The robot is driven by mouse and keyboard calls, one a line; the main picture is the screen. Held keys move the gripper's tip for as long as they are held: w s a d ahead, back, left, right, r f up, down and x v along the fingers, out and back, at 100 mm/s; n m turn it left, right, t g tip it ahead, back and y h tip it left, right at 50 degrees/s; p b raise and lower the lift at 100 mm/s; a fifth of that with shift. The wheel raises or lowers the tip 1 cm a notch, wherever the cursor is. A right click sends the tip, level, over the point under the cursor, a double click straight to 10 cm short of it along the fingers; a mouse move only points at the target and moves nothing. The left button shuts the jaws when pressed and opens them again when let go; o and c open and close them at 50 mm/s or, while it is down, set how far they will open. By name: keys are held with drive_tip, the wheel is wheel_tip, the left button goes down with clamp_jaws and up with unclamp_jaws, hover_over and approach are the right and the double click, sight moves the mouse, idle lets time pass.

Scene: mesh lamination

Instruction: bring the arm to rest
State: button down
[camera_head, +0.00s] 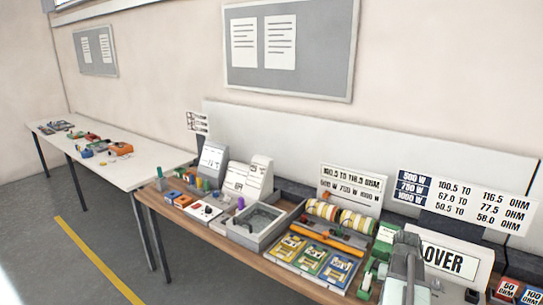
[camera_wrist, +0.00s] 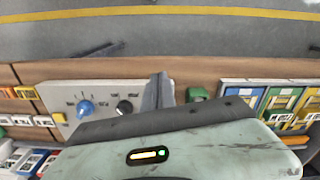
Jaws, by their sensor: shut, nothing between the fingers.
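My gripper (camera_wrist: 160,88) shows in the wrist view as a narrow dark grey pair of fingers beyond a pale green housing with a small lit display. The fingers are shut with nothing between them. They appear over the workbench, between a grey control panel (camera_wrist: 92,106) with a blue and a black knob and a small green block (camera_wrist: 198,93). In the head view a grey-green part, apparently of my arm, stands at the bottom right, in front of a sign ending in "OVER". The fingertips are hard to make out there.
The wooden workbench (camera_head: 170,210) is crowded: a grey tray (camera_head: 288,217), coloured cards (camera_head: 312,257), striped rolls (camera_head: 342,217) and upright signs (camera_head: 352,188). A white table (camera_head: 150,172) with small parts stands at the left. The grey floor (camera_head: 70,265) in front, with a yellow line, is clear.

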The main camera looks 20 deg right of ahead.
drive_tip(key=w+a+n, duration=0.2)
drive_tip(key=w+a, duration=0.3)
drive_tip(key=a, duration=0.4)
drive_tip(key=w+a+n, duration=0.2)
drive_tip(key=w+a, duration=0.4)
drive_tip(key=a, duration=0.4)
drive_tip(key=a+f+n+b, duration=0.1)
drive_tip(key=a+n, duration=0.3)
drive_tip(key=a, duration=1.8)
drive_tip(key=shift+w+a+f, duration=0.15)
drive_tip(key=shift+w+a, duration=0.15)
drive_tip(key=shift+a, duration=0.1)
drive_tip(key=shift+d, duration=0.1)
